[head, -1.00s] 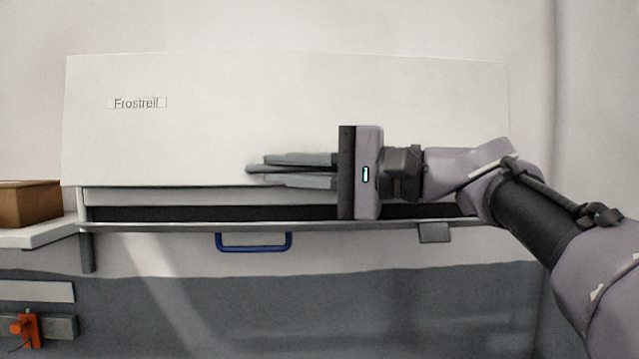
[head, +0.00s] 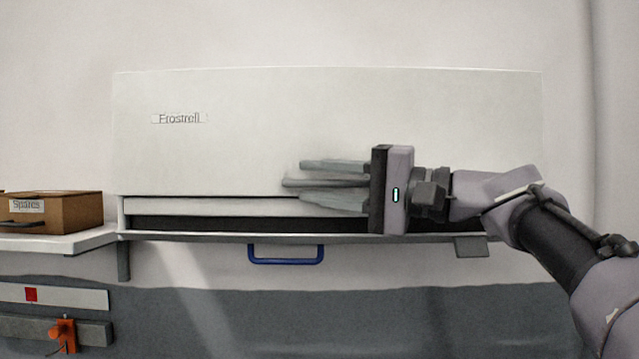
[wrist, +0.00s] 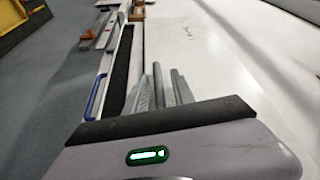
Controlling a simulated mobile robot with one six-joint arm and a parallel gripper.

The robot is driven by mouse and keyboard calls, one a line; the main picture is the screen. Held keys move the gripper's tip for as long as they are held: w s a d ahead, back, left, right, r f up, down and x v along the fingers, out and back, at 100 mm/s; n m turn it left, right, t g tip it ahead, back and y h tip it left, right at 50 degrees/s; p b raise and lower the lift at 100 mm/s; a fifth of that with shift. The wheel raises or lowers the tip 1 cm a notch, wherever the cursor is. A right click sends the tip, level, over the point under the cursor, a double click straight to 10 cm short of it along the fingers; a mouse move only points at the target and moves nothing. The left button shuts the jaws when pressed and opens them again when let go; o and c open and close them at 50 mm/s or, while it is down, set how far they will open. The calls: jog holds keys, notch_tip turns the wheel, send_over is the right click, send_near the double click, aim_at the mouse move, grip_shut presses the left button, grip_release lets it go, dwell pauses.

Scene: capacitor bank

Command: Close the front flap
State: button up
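A white unit marked "Frostrell" (head: 230,95) is on the wall. Along its lower front is a dark slot (head: 250,224), with a thin grey ledge below it, which I take for the open front flap (head: 190,237). A blue handle (head: 286,261) hangs under the ledge; it also shows in the wrist view (wrist: 96,97). My gripper (head: 312,183) points left in front of the unit's lower face, above the handle. Whether the fingers touch the unit is unclear.
A brown box marked "Spares" (head: 70,210) stands on a white shelf (head: 60,240) at left. An orange fitting (head: 62,333) sits on a grey bar below. The space under the handle looks clear.

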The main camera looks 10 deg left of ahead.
jog(key=shift+w, duration=0.1)
jog(key=shift+f, duration=0.15)
jog(key=s+d+f+b, duration=0.1)
jog(key=s+d+b, duration=0.1)
jog(key=d, duration=1.5)
jog(key=shift+s, duration=0.45)
jog(key=shift+f+b, duration=0.15)
jog(key=shift+b, duration=0.15)
